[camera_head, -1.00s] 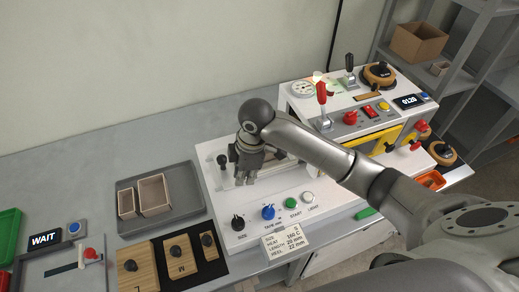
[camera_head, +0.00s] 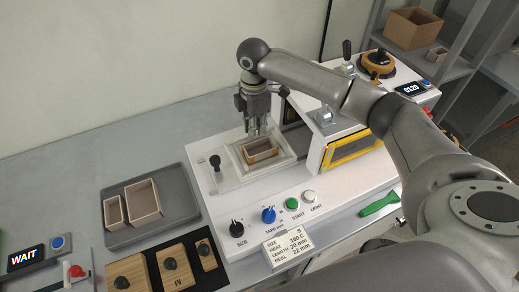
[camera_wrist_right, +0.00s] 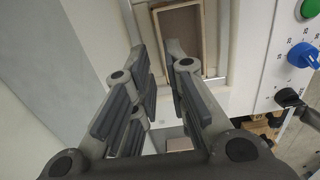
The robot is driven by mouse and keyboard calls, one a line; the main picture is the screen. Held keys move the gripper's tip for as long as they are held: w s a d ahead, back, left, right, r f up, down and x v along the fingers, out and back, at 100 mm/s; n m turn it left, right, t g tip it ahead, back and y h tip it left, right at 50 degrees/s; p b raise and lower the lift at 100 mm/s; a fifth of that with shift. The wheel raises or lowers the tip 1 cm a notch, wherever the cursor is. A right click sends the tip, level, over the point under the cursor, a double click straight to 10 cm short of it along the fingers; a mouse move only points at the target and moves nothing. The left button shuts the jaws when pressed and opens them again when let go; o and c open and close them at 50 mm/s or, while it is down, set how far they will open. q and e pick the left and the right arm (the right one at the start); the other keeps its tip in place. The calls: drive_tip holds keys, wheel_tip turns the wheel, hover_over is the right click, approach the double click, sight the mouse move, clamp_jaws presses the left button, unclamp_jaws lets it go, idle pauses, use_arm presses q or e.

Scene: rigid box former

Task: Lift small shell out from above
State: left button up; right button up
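A small open tan shell (camera_head: 261,152) sits upright in the pale-framed recess of the white machine (camera_head: 225,205). It also shows in the right wrist view (camera_wrist_right: 180,38), at the top, past my fingertips. My right gripper (camera_head: 257,133) is above the shell's back edge, fingers pointing down. In the wrist view its fingers (camera_wrist_right: 160,62) stand apart with nothing between them, so it is open and empty. The exact gap between fingertips and shell is hard to judge. My left gripper is not in view.
A grey tray (camera_head: 180,208) with two tan shells stands left of the machine. Wooden blocks with black knobs (camera_head: 170,264) lie in front. A second white machine with a yellow-framed opening (camera_head: 346,150) stands close on the right. A black-knobbed lever (camera_head: 215,162) rises left of the recess.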

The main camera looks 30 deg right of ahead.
sight(260, 150)
drive_tip(key=f, duration=0.1)
drive_tip(key=f+p, duration=0.1)
drive_tip(key=f, duration=0.3)
drive_tip(key=shift+s+d+p, duration=0.1)
drive_tip(key=shift+s+p, duration=0.15)
drive_tip(key=shift+p, duration=0.1)
drive_tip(key=shift+f, duration=0.3)
clamp_jaws()
drive_tip(key=shift+w+r, duration=0.1)
